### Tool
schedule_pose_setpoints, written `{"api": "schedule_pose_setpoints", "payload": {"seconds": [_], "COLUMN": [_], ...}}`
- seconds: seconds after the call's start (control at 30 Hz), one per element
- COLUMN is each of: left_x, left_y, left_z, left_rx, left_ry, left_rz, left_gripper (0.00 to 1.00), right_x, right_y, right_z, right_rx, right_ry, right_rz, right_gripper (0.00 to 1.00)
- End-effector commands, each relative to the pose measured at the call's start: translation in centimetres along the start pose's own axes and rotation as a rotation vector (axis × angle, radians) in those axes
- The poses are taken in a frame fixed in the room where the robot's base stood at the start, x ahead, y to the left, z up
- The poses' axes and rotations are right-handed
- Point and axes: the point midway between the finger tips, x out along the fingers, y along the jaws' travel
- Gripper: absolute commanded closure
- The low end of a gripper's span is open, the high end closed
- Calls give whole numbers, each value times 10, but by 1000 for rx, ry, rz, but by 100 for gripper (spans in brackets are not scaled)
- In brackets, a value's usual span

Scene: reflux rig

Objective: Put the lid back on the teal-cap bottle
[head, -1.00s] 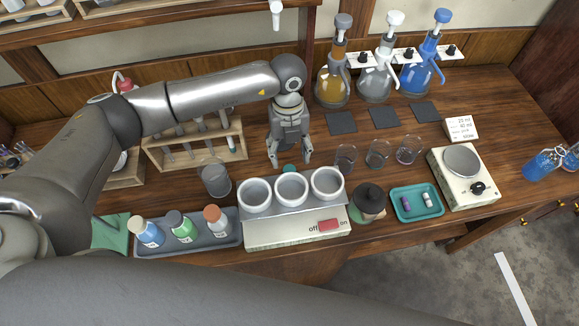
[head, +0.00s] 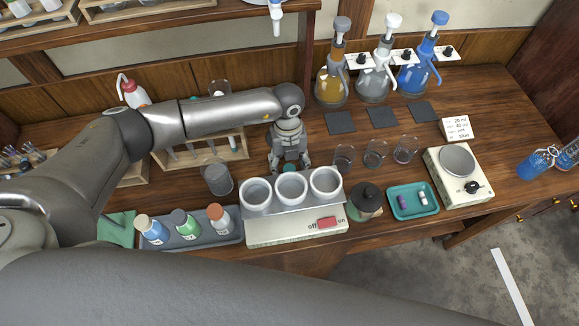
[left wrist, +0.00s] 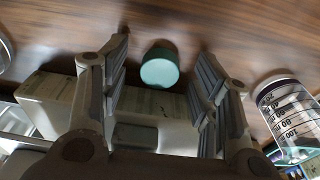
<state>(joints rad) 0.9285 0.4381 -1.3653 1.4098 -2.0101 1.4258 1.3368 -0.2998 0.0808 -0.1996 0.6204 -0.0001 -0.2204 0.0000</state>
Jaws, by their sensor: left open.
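A small teal lid (head: 291,168) lies on the wooden table just behind the white hot plate (head: 296,228). The left wrist view shows the teal lid (left wrist: 159,68) as a short round cap. My left gripper (head: 290,165) points down over it, open, with a finger on either side of the lid. In the left wrist view the lid is between the open fingers (left wrist: 163,72) and apart from both. I cannot make out which bottle lacks its lid. My right gripper is not in view.
Three white crucibles (head: 291,187) stand on the hot plate, close in front of the gripper.

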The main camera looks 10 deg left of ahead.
Motion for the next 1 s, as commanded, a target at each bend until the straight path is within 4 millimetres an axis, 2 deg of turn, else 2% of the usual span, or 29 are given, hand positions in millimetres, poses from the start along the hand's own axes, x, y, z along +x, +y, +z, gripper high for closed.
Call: {"api": "schedule_pose_setpoints", "payload": {"seconds": [0.13, 0.17, 0.4, 0.43, 0.8, 0.87, 1.0], "left_x": [0, 0, 0, -1, -2, -7, -28], "left_y": [0, 0, 0, 0, 0, 0, -1], "left_z": [0, 0, 0, 0, 0, 0, -2], "left_rx": [0, 0, -1, -1, -1, 0, 2], "left_ry": [0, 0, 0, 0, 0, -1, -4], "left_rz": [0, 0, 0, 0, -1, -3, -3], "left_gripper": [44, 46, 77, 79, 79, 79, 79], "right_x": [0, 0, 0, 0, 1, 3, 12], "right_y": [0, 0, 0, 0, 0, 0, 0], "right_z": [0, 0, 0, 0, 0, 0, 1], "right_rx": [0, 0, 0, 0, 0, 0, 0], "right_ry": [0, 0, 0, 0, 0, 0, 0], "right_rz": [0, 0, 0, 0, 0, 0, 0], "right_gripper": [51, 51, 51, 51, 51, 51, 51]}}
